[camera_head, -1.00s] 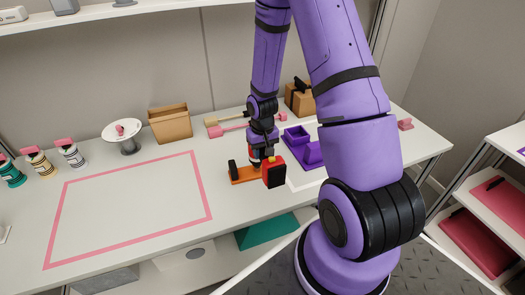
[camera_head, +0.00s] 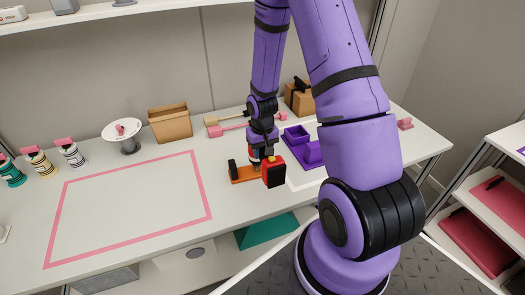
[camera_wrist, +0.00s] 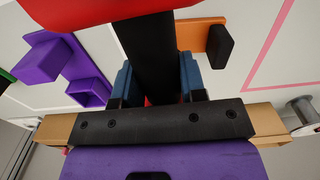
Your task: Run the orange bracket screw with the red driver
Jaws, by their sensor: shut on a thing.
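The red driver (camera_head: 274,172) has a red and black body and stands upright at the right end of the orange bracket (camera_head: 244,175). My gripper (camera_head: 262,155) is shut on the driver. In the wrist view, the blue fingers of my gripper (camera_wrist: 157,80) close on the driver's black handle (camera_wrist: 150,50), with its red part (camera_wrist: 95,10) beyond. The orange bracket (camera_wrist: 197,32) lies flat on the worktop with a black upright block on its left end. The screw and the driver's tip are hidden, so I cannot tell whether they touch.
A pink-handled tool (camera_head: 228,130), a tan bin (camera_head: 169,124) and a white spool stand (camera_head: 129,140) are behind. A pink-outlined area (camera_head: 135,215) of the worktop is clear on the left. Bottles (camera_head: 70,153) stand far left.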

